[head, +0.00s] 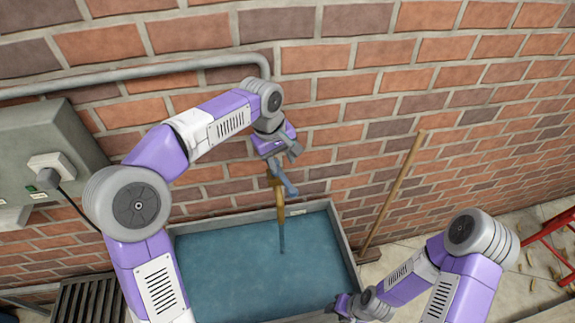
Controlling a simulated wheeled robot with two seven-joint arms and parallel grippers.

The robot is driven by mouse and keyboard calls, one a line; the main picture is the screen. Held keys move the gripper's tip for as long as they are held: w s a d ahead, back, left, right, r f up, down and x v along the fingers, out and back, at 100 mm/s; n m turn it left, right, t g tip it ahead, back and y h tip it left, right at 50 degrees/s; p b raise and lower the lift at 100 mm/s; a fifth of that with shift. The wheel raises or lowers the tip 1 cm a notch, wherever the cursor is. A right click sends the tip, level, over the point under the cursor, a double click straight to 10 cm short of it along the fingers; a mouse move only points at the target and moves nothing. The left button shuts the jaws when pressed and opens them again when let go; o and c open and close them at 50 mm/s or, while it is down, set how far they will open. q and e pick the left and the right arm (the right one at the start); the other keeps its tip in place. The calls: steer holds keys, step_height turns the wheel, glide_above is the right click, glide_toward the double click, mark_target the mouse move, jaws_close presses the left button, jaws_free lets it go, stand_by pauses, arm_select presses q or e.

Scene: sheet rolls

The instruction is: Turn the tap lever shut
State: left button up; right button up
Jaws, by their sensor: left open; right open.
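The brass tap (279,197) stands out from the brick wall above the back of a basin of blue water (240,265). A thin stream (282,238) runs from its spout into the basin. My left gripper (290,169) is open at the top of the tap, with its grey fingers over the lever area. The lever is largely hidden there, and I cannot tell whether a finger touches it. My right gripper (345,304) is open, low in the picture at the basin's right front edge, away from the tap.
A grey pipe (150,73) runs along the wall above my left arm. A grey box with a plug (50,165) is on the wall at left. A wooden pole (393,190) leans right of the basin. A red metal frame (555,228) stands far right.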

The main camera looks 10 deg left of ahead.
mark_target(286, 181)
arm_select(q)
steer(key=f, duration=0.4)
steer(key=d+f, duration=0.1)
steer(key=shift+s+f, duration=0.2)
steer(key=shift+f, duration=0.3)
steer(key=shift+s, duration=0.3)
steer(key=shift+w, duration=0.2)
steer(key=shift+c, duration=0.8)
jaws_close()
